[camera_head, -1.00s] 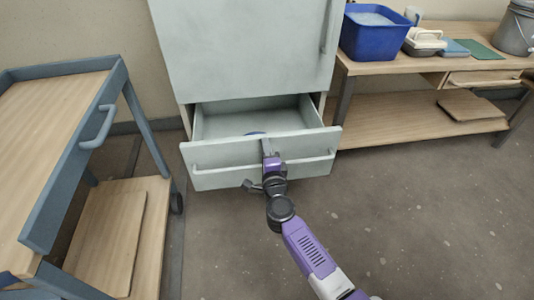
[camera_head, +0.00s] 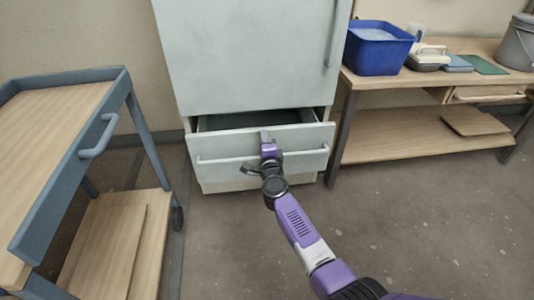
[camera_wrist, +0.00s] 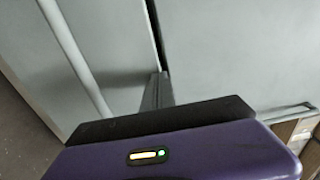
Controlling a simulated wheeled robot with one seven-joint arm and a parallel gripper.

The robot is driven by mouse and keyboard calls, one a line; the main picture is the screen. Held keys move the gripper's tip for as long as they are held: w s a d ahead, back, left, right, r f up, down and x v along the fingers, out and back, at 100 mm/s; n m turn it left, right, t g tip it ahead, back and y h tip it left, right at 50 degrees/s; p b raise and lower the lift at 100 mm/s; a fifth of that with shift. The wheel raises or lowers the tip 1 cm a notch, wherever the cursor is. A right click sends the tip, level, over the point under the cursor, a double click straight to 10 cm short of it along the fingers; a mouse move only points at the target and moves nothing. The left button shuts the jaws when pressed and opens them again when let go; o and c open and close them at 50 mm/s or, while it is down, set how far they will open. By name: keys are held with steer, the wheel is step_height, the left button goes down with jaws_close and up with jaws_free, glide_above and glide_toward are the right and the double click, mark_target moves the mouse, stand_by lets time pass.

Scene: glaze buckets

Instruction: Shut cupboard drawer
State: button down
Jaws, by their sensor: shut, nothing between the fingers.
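The cupboard (camera_head: 245,55) is pale grey-green, with its upper door shut. Its bottom drawer (camera_head: 225,148) is partly open, with a dark gap showing behind the front's top edge. A long bar handle (camera_head: 225,159) runs across the drawer front. My gripper (camera_head: 267,135) is shut and empty, with its tips at the top edge of the drawer front near the middle. In the wrist view my gripper (camera_wrist: 157,90) points at the narrow gap between the drawer front (camera_wrist: 105,45) and the cupboard door (camera_wrist: 230,50). Exact contact at the tips is hard to tell.
A blue-framed trolley (camera_head: 75,140) with wooden shelves stands at left. At right a wooden bench (camera_head: 430,78) carries a blue tub (camera_head: 377,50) and a grey bucket (camera_head: 517,42). The floor (camera_head: 420,220) at right is clear.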

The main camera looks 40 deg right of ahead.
steer(key=b+x, duration=0.4)
steer(key=x, duration=0.5)
